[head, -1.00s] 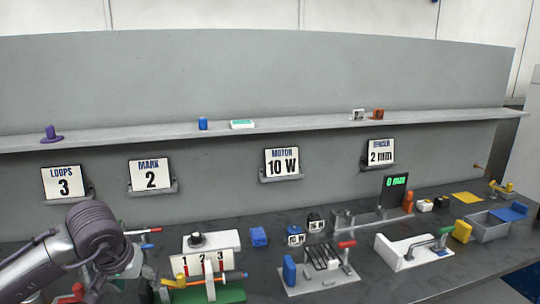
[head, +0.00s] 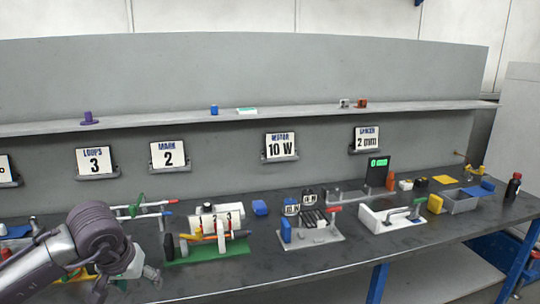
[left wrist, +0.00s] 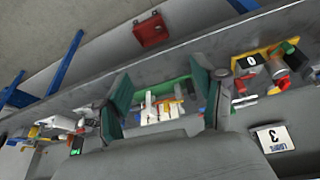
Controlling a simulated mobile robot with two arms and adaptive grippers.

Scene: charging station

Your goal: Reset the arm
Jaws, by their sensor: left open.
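My left arm comes in at the lower left of the head view, with its gripper (head: 150,274) over the front left of the workbench (head: 330,262). In the left wrist view the two dark green fingers (left wrist: 162,92) stand wide apart. Nothing is held between them. Beyond the gap lies the green-based fixture (left wrist: 150,110), which in the head view (head: 208,250) carries a white block with numbers and a black knob. My right gripper is not in view.
Several fixtures line the bench, including a grey one with a blue block (head: 312,234) and a white tray (head: 392,217). A wall shelf (head: 300,113) holds small items above number signs like LOOPS 3 (head: 95,162). A dark bottle (head: 513,186) stands at the right end.

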